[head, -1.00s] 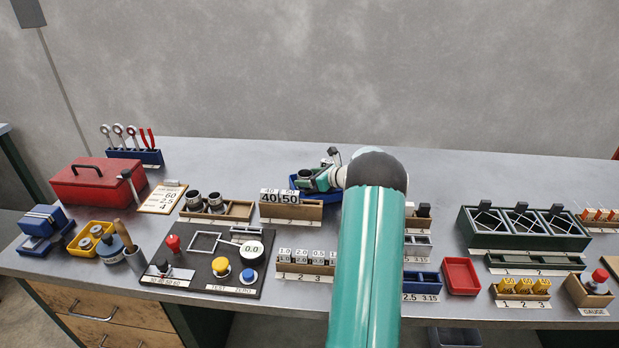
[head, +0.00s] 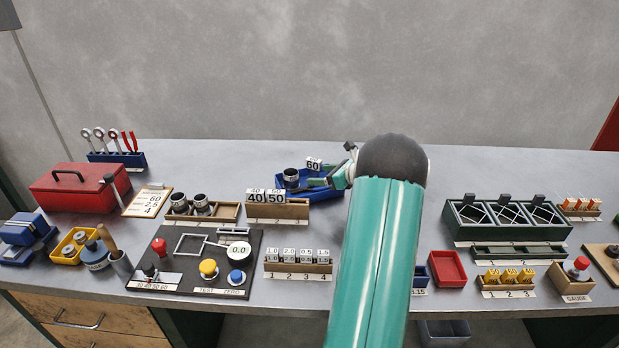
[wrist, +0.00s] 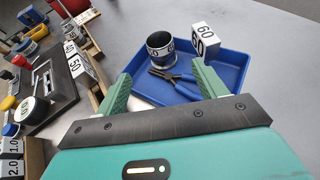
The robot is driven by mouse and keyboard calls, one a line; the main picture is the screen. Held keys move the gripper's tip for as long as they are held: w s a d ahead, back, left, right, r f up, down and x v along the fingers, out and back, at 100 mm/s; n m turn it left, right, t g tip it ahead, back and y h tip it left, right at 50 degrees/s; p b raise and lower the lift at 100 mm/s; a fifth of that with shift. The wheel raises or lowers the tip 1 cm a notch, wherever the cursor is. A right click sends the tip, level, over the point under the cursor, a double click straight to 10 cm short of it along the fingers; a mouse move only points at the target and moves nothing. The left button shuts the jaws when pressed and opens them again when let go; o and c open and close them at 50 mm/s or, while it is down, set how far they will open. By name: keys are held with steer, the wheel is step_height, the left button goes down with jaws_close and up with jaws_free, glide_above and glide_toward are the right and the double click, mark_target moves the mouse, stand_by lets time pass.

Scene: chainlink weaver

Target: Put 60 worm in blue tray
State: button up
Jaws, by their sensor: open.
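The blue tray (head: 322,194) stands at the back middle of the bench; it also shows in the wrist view (wrist: 232,80). A dark cylinder with a white band marked 60 (wrist: 160,46) stands upright in the tray, also seen in the head view (head: 291,177). A white block marked 60 (wrist: 204,38) is at the tray's far side; I cannot tell if its base is wholly inside. Dark pliers with blue handles (wrist: 176,84) lie in the tray. My gripper (wrist: 161,70) is open over the near part of the tray, apart from the block, with nothing held.
A wooden rack with blocks marked 40 and 50 (head: 279,211) stands just in front of the tray. A wooden holder (head: 228,212) with two dark cylinders is left of it. Green frames (head: 508,233) stand at the right. Bench behind and right of the tray is clear.

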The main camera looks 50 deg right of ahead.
steer(key=shift+s, duration=0.15)
steer(key=w+a+r+n+g+y, duration=0.15)
steer(key=a+r+n, duration=0.3)
steer(key=a, duration=0.55)
steer(key=a+r+n+g+y, duration=0.1)
steer(key=a+r+n+g, duration=0.3)
steer(key=a, duration=0.7)
steer(key=w+a+r+n+g+y, duration=0.1)
steer(key=a+r+n, duration=0.2)
steer(key=a+n, duration=0.5)
steer(key=s+a+r+n+g+h, duration=0.1)
steer(key=s+a+r+n, duration=0.2)
steer(key=a, duration=0.5)
steer(key=s+a+n+g+h, duration=0.1)
steer(key=s+a+n, duration=0.35)
steer(key=a, duration=0.35)
steer(key=s+a+n+h, duration=0.3)
steer(key=s+a+n, duration=0.4)
steer(key=s+n, duration=0.3)
steer(key=s, duration=0.4)
steer(key=shift+a+n+t, duration=0.2)
steer(key=shift+n+t, duration=0.1)
steer(key=shift+t, duration=0.05)
steer(key=shift+f, duration=0.1)
